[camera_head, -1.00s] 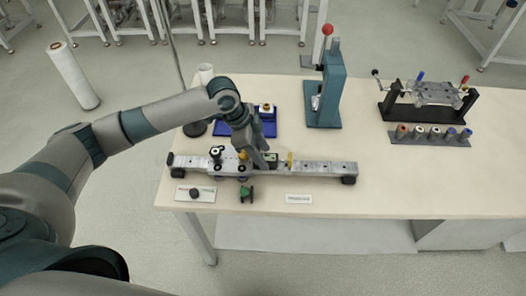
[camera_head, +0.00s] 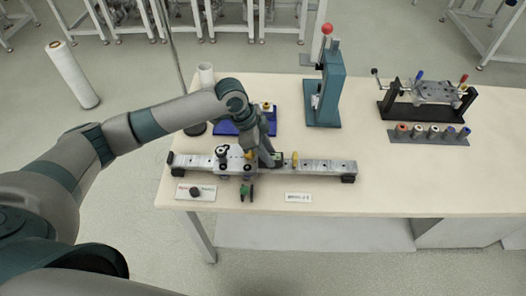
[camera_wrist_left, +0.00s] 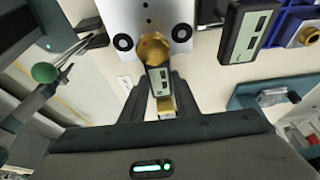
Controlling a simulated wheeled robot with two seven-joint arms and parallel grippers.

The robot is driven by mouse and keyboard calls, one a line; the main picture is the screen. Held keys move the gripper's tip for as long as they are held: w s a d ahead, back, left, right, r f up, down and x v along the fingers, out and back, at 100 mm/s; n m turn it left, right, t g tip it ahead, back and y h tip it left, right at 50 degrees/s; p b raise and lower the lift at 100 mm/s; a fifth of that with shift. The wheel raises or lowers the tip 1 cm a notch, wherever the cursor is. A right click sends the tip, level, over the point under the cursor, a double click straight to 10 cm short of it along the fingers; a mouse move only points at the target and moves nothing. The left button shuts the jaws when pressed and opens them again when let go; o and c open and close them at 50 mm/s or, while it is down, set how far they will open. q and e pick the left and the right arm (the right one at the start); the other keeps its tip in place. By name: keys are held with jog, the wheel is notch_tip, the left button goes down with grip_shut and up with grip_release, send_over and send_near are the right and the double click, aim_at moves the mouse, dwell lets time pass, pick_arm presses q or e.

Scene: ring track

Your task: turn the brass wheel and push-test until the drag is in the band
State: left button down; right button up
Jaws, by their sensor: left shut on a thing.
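A grey metal rail (camera_head: 325,167) lies along the front of the table on dark feet. A silver carriage (camera_head: 232,165) with a black knob rides on its left half; its plate also shows in the left wrist view (camera_wrist_left: 180,14) with dark rollers. The brass wheel (camera_head: 248,154) sits at the carriage's right side, and appears beyond my fingers in the wrist view (camera_wrist_left: 153,46). My left gripper (camera_head: 272,160), just right of the wheel, is shut on a small gauge (camera_wrist_left: 160,80) with a display, brass at its near end. Whether gauge and wheel touch is unclear. My right gripper is out of view.
Table right of the rail is clear.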

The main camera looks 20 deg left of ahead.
pick_arm(q)
jog(key=w+d, duration=0.1)
jog(key=d, duration=0.3)
jog(key=w+d+p, duration=0.1)
jog(key=d, duration=0.4)
jog(key=w+d, duration=0.2)
jog(key=d, duration=0.3)
jog(key=shift+w+d+p, duration=0.1)
jog(key=shift+d+p, duration=0.05)
jog(key=shift+p, duration=0.2)
jog(key=c, duration=1.4)
grip_release()
jog(key=shift+o, duration=0.2)
jog(key=shift+r, duration=0.1)
jog(key=shift+a+r, duration=0.25)
jog(key=shift+r, duration=0.15)
jog(key=b+v, duration=0.4)
jog(key=v, duration=1.2)
jog(key=shift+r, duration=0.15)
jog(key=shift+a, duration=0.15)
jog(key=shift+s, duration=0.25)
